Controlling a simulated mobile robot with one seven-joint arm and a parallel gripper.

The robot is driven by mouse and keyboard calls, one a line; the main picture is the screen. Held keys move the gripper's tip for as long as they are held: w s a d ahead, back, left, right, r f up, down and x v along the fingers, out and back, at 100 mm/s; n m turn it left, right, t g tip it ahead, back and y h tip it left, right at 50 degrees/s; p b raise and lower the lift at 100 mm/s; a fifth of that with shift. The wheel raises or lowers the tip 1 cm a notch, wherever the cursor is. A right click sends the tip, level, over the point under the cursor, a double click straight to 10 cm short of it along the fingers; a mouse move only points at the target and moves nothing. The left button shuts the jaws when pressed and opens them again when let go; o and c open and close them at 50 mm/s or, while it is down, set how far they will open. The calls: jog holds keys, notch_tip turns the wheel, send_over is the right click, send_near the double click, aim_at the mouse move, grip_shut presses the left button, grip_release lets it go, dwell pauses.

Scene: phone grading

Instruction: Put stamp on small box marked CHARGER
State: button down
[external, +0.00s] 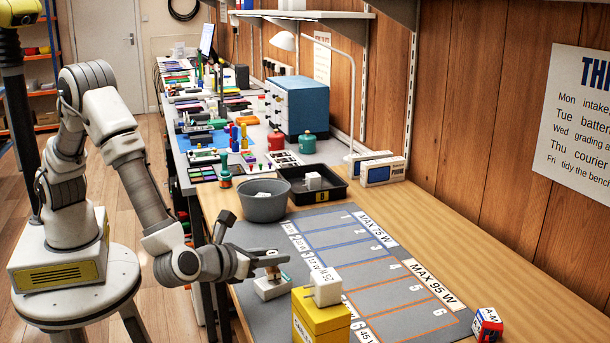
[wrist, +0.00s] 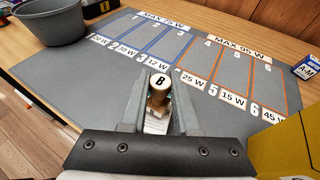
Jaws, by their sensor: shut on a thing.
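My gripper (external: 270,262) is shut on a stamp, whose round white top marked B (wrist: 158,82) shows between the fingers in the wrist view. Its brownish body (wrist: 157,101) is below the top. The stamp is upright, just above or touching a small white block (external: 270,289) on the grey mat; I cannot tell which. No CHARGER lettering is readable on this block. A yellow box (external: 318,325) stands to its right with partly visible lettering on its side.
The grey mat (external: 300,222) has numbered lanes with wattage labels. A grey bin (external: 262,209) and a black tray marked B (external: 345,192) stand behind. A small red and blue A-M box (external: 487,325) is at the right. The lanes are empty.

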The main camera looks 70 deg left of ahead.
jog(key=shift+f, duration=0.4)
jog(key=shift+f, duration=0.15)
jog(key=c, duration=0.7)
grip_release()
jog(key=shift+o, duration=0.2)
jog(key=shift+r, duration=0.25)
jog(key=shift+s+d+r, duration=0.15)
jog(key=shift+s+d, duration=0.05)
jog(key=shift+s, duration=0.05)
jog(key=p+v, duration=0.2)
jog(key=v, duration=0.9)
jog(key=shift+s, duration=0.2)
jog(key=shift+w, duration=0.1)
